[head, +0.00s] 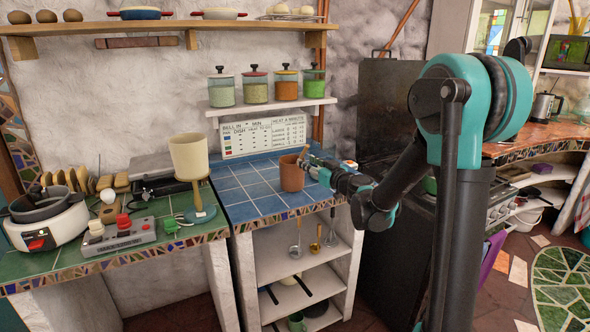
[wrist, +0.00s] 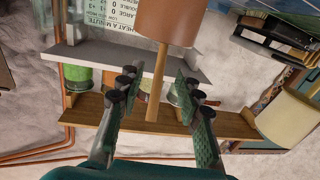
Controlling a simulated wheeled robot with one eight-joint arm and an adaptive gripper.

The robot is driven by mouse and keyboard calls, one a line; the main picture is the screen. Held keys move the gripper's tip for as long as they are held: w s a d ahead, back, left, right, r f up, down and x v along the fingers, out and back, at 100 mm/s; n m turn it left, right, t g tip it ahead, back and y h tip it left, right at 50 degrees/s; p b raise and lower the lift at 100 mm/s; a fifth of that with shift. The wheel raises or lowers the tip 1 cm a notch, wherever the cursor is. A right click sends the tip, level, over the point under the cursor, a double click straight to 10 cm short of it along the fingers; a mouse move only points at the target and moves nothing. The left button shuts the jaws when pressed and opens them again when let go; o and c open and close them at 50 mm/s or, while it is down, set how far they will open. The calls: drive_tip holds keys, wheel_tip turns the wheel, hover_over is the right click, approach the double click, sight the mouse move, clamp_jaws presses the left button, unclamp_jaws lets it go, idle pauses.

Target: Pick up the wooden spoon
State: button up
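The wooden spoon (wrist: 156,88) shows in the wrist view as a plain light-brown handle sticking out of a terracotta pot (wrist: 180,22). The rest of the spoon is hidden inside the pot. In the head view the pot (head: 291,174) stands on the blue-tiled counter, with a bit of the spoon handle (head: 305,152) above its rim. My gripper (wrist: 157,78) is open, with one finger on each side of the handle and a visible gap to each. In the head view my gripper (head: 311,166) is at the pot's right, near its rim.
A lamp (head: 189,158) stands left of the pot. A sign (head: 264,137) leans on the wall behind, under a shelf with several lidded jars (head: 255,88). A dark upright panel (head: 385,105) is behind my arm. Blue tiles left of the pot are clear.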

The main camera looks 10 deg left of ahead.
sight(301, 157)
drive_tip(key=x, duration=0.5)
drive_tip(key=shift+r, duration=0.1)
drive_tip(key=shift+c, duration=0.3)
clamp_jaws()
